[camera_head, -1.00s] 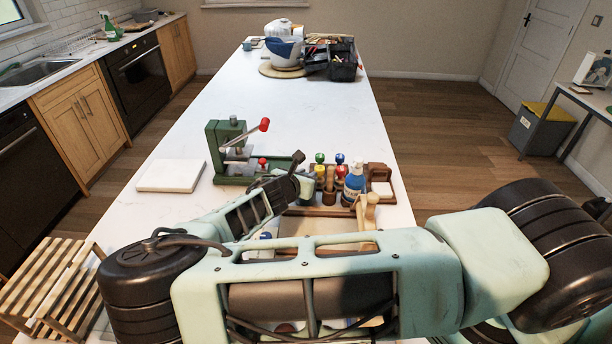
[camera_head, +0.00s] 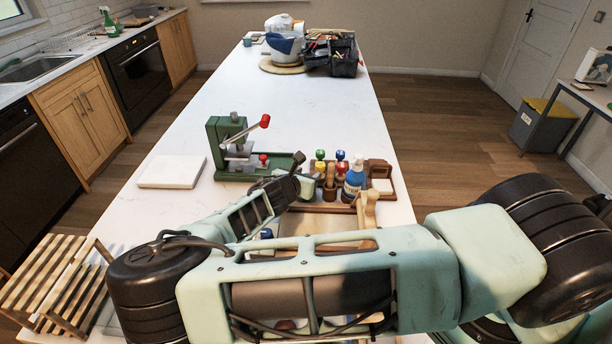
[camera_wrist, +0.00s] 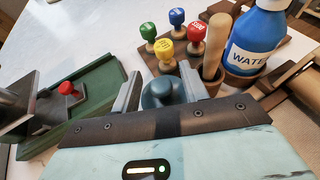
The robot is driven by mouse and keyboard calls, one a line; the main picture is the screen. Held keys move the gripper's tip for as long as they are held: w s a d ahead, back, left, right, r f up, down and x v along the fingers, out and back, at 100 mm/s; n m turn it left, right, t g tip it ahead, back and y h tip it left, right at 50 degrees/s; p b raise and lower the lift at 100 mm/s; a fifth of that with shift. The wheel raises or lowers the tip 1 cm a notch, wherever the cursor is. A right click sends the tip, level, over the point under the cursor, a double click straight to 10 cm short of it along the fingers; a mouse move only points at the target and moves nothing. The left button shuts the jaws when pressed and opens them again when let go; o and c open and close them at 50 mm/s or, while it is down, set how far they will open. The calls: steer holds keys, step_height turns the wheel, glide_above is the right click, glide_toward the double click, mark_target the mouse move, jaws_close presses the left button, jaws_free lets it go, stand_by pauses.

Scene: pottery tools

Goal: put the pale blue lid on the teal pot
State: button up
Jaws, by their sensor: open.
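My gripper (camera_wrist: 160,86) is open in the wrist view, with one finger on each side of a dull blue, rounded, knob-like thing (camera_wrist: 158,93). It may be the pale blue lid; its lower part is hidden by my gripper's body, and I cannot tell whether the fingers touch it. In the head view my gripper is down beside the tool rack, mostly hidden behind my wrist. I cannot make out the teal pot in either view; my arm covers much of the near worktop.
A green press (camera_head: 240,155) with a red-tipped lever stands left of my gripper. Several coloured stamps (camera_wrist: 167,48), a wooden-handled tool (camera_wrist: 215,45) and a blue water bottle (camera_wrist: 258,40) stand close beyond it. A white slab (camera_head: 171,172) lies left. The middle worktop is clear.

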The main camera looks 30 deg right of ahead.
steer(key=b+v, duration=0.4)
steer(key=v, duration=0.8)
